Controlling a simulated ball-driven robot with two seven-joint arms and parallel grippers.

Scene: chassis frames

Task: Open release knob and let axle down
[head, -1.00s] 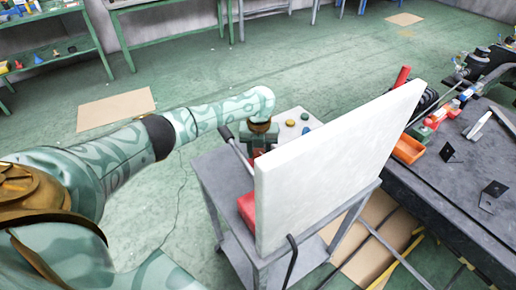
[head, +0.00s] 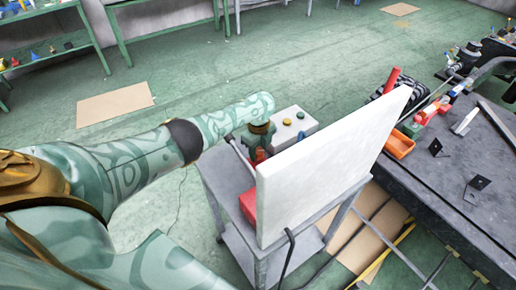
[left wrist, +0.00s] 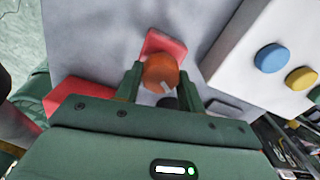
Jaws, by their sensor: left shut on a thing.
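The release knob (left wrist: 160,70) is orange with a pale mark and sits before a red block (left wrist: 163,43) in the left wrist view. My left gripper (left wrist: 160,80) is shut on this knob, with one finger on each side. In the head view my left gripper (head: 261,138) is over the grey cart (head: 222,182), behind a white panel (head: 325,165). The knob is largely hidden there by my gripper and the panel. I cannot clearly make out the axle. My right gripper is not in view.
A pale control box (head: 296,124) with coloured buttons stands close beside my left gripper. A lever with a dark grip (head: 230,139) rises at the cart's left. A dark workbench (head: 450,190) with an orange bin (head: 399,145) stands at right.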

